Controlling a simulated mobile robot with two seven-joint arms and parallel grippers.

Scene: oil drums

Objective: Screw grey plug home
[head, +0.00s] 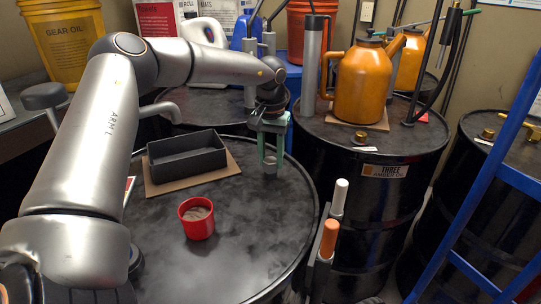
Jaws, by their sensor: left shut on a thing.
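My left gripper (270,150) comes in from the left and points down over the far right part of the near black drum's top (255,215). It is shut on the grey plug (270,167), a small grey piece between its fingertips, low at the drum top. The fingers hide part of the plug, and I cannot tell how deep it sits. My right gripper is not in view.
A black tray (187,160) on cardboard and a red cup (197,220) stand on the same drum. An orange jug (362,85) stands on the drum behind right. A blue ladder (490,170) is at right. White and orange cylinders (330,235) stand beside the near drum.

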